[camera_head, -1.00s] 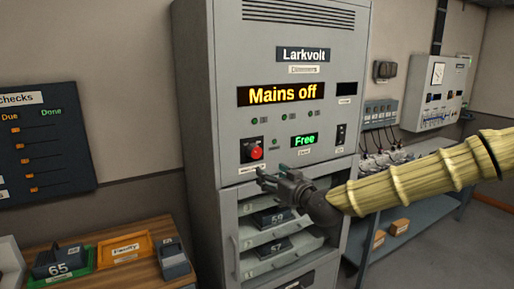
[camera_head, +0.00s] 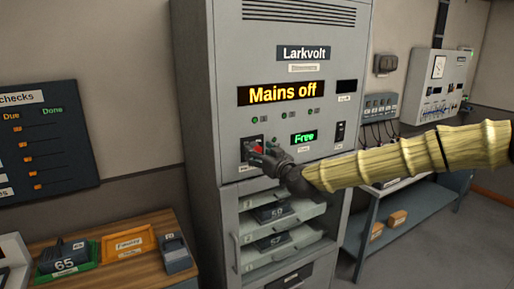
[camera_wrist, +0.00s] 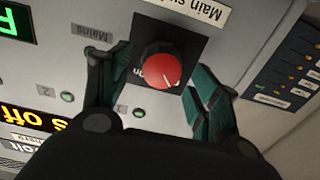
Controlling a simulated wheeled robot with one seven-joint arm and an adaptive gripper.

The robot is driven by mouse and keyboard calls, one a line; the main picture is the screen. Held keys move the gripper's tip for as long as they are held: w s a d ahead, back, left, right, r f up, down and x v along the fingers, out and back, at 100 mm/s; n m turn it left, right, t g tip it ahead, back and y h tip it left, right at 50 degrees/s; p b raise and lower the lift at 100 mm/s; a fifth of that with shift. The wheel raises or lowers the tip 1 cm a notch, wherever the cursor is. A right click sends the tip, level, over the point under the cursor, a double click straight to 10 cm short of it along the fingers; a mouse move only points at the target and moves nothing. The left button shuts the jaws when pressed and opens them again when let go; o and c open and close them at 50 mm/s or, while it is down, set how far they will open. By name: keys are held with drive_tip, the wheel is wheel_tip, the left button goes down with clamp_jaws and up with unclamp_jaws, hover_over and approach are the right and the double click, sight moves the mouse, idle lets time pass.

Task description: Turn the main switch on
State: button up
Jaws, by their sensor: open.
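The main switch is a red round knob (camera_wrist: 161,65) on a black square plate (camera_wrist: 181,36) on the cabinet front. In the head view the knob (camera_head: 256,148) is partly hidden behind my gripper (camera_head: 263,158). In the wrist view my gripper (camera_wrist: 157,82) is open, with one dark green finger on each side of the knob. I cannot tell whether the fingers touch it. A white line marks the knob's face. The cabinet display (camera_head: 281,93) reads "Mains off" in amber.
A green "Free" display (camera_head: 303,137) and a small black switch (camera_head: 340,132) sit right of the knob. Pull-out trays (camera_head: 282,236) lie open-fronted below. A wooden bench (camera_head: 137,229) stands left, and a grey-blue shelf table (camera_head: 408,199) right.

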drive_tip(key=shift+x, duration=0.9)
drive_tip(key=c, duration=1)
